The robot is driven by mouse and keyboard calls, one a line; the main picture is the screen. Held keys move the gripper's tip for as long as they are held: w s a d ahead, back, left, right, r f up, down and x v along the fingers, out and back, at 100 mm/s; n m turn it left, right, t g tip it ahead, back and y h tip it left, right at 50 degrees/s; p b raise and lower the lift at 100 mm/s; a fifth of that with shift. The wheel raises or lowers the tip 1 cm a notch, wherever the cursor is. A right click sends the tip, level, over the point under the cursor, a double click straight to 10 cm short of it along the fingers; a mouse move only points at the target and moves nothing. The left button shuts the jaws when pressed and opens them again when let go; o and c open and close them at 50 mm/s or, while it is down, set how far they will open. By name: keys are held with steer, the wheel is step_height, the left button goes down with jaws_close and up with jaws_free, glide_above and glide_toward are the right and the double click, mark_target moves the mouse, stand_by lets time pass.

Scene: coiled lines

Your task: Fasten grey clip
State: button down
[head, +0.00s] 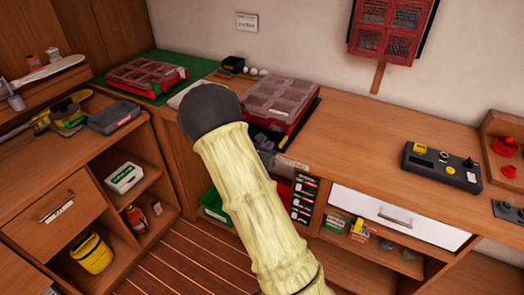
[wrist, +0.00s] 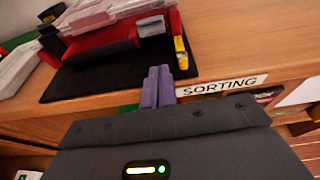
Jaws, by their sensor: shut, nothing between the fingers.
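The grey clip (wrist: 151,26) is on the front of a red case (wrist: 105,50) with a clear lid, in the wrist view. I cannot tell whether it is fastened. A yellow clip (wrist: 181,54) is to its right, at the case's front corner. My gripper (wrist: 159,72) has its two purple-grey fingers together, with nothing between them. The fingertips are below the grey clip in the picture, apart from it, over the front edge of the black mat. In the head view the case (head: 281,103) shows at the back of the bench, partly covered by my arm. The grey clip is not clear there.
The case is on a black mat (wrist: 75,86) on the wooden bench. A "SORTING" label (wrist: 222,86) is on the bench's front edge. Another red case (head: 147,77) is on a green mat at the left. A dark control box (head: 440,166) is at the right, with bare bench between.

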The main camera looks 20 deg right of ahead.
mark_target(279, 128)
steer(key=r, duration=0.1)
steer(key=w+d+r+p, duration=0.1)
steer(key=w+d+r, duration=0.1)
steer(key=shift+d+r, duration=0.1)
steer(key=shift+r, duration=0.05)
